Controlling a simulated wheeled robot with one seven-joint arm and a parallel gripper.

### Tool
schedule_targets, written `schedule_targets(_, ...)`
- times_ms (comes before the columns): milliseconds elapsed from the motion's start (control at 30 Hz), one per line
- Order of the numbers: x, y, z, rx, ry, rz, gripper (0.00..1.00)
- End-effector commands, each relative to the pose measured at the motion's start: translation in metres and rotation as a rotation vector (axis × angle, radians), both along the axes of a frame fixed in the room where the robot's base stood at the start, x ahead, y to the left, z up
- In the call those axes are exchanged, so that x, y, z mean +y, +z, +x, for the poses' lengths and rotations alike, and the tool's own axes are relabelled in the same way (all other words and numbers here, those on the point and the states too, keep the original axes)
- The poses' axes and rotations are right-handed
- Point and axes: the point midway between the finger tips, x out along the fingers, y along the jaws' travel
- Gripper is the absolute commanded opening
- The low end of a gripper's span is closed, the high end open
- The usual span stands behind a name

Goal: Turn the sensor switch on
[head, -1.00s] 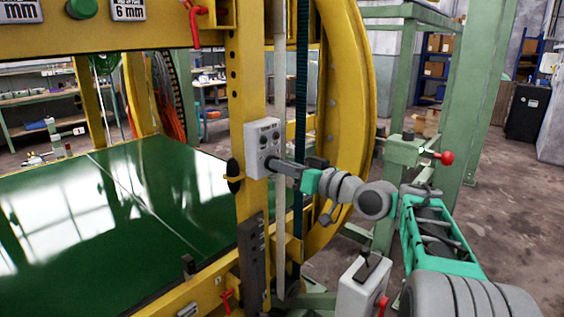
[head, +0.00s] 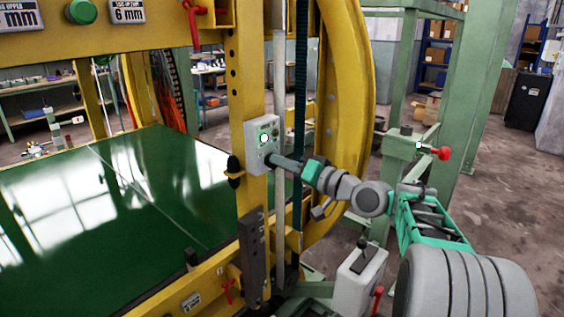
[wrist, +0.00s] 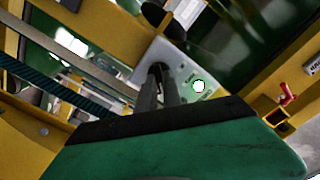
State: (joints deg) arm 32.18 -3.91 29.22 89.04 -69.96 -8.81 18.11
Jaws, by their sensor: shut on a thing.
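The sensor switch box (head: 258,133) is a small light grey panel on the yellow upright, left of my arm in the head view. A lit green-white lamp (head: 264,138) glows on its face; the lamp also shows in the wrist view (wrist: 199,86). My gripper (head: 273,160) is at the lower part of the panel, its fingers shut on the switch knob. In the wrist view the fingers (wrist: 157,72) reach the panel face (wrist: 180,78). The knob itself is mostly hidden by the fingers.
The yellow upright (head: 250,80) and the large yellow ring (head: 347,110) stand close to my arm. A green table surface (head: 120,200) lies to the left. A grey lever box (head: 362,280) and a red knob (head: 444,153) are on the right.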

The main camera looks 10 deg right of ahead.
Motion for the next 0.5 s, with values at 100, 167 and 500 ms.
schedule_targets(100,0.0002,-0.0009,-0.0001,0.002,0.001,0.002,0.0)
schedule_targets(167,0.0002,-0.0009,-0.0001,0.002,0.001,0.002,0.0)
schedule_targets(500,0.0001,-0.0004,-0.0001,0.001,0.0,0.001,0.32)
